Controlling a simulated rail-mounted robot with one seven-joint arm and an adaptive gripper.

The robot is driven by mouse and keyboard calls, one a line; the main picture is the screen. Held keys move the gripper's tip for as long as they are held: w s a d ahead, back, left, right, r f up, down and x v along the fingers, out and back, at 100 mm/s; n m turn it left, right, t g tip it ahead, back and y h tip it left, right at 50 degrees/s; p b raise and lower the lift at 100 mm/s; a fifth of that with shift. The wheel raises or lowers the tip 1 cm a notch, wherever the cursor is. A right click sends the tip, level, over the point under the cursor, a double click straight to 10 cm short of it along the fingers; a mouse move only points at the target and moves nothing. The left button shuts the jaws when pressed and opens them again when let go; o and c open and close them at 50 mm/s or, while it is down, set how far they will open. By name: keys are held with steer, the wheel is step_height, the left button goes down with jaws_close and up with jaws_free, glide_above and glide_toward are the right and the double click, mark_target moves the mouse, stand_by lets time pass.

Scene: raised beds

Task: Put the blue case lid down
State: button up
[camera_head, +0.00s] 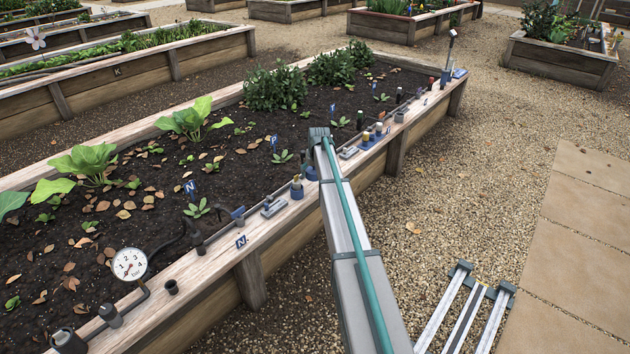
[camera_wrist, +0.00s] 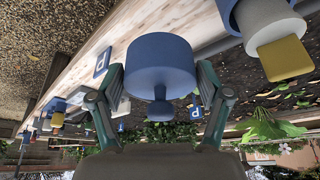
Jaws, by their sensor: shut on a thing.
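The blue case lid (camera_wrist: 160,62) is a short round blue cap with a small knob. It fills the middle of the wrist view. My gripper (camera_wrist: 160,78) is shut on it, one green-grey finger on each side. The lid is over or beside the wooden rail of the raised bed; whether it touches anything beneath cannot be told. In the head view my arm hides most of the gripper. A small blue piece (camera_head: 311,173) shows at the arm's left edge, and I cannot tell if it is the lid.
The wooden rail (camera_head: 216,256) carries a blue-based item with a yellow top (camera_head: 297,187), a grey fitting (camera_head: 273,206) and several more pieces beyond my arm. A pressure gauge (camera_head: 130,263) stands front left. Leafy plants grow in the soil. Gravel (camera_head: 480,190) lies open to the right.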

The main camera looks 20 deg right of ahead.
mark_target(314, 183)
steer(key=x, duration=0.2)
steer(key=b+x, duration=0.1)
steer(key=x, duration=0.1)
steer(key=shift+s+d+f, duration=0.1)
steer(key=shift+s+d, duration=0.1)
steer(key=shift+d, duration=0.05)
steer(key=shift+f+b, duration=0.35)
steer(key=shift+f, duration=0.1)
steer(key=o, duration=1)
steer(key=p+v, duration=0.2)
steer(key=v, duration=1)
steer(key=shift+p, duration=0.4)
